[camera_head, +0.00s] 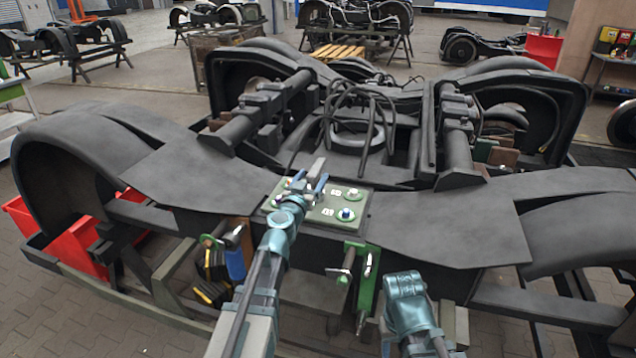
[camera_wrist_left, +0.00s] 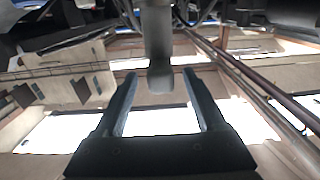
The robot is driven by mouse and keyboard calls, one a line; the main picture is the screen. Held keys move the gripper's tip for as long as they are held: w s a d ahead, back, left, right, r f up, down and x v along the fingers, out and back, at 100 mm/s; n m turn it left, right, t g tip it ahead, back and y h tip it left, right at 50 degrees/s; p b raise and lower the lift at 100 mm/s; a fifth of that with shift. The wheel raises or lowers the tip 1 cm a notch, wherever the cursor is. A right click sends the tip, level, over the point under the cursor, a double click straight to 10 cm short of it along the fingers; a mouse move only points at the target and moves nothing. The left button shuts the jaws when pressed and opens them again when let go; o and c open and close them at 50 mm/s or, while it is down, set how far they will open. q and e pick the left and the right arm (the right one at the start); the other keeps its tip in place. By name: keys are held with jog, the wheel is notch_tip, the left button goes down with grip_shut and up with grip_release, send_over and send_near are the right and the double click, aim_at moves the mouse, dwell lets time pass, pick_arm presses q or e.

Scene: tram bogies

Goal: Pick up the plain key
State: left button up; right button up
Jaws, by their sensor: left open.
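A dark green panel (camera_head: 327,216) with several small knobs lies on the near crossbeam of the bogie. My left gripper (camera_head: 309,183) is over the panel's far left part, with its jaws open. A plain grey piece (camera_head: 318,168), which may be the plain key, shows at its fingertips. In the left wrist view a grey shaft (camera_wrist_left: 158,50) reaches between the two open fingers (camera_wrist_left: 161,80), with a gap on each side. My right arm's teal end (camera_head: 405,295) hangs low in front of the bogie; its fingers cannot be made out.
A white-topped knob (camera_head: 353,194) and a blue-topped knob (camera_head: 346,214) stand on the panel's right part. A green clamp (camera_head: 365,280) and a blue-handled tool (camera_head: 234,262) hang on the beam's front. Red bins (camera_head: 85,250) stand at the left.

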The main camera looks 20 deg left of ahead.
aim_at(317, 166)
pick_arm(q)
jog(key=shift+w+r, duration=0.1)
jog(key=shift+w, duration=0.2)
jog(key=w, duration=0.4)
jog(key=shift+w, duration=0.35)
jog(key=shift+s, duration=0.15)
jog(key=shift+c, duration=0.4)
grip_shut()
dwell(0.3)
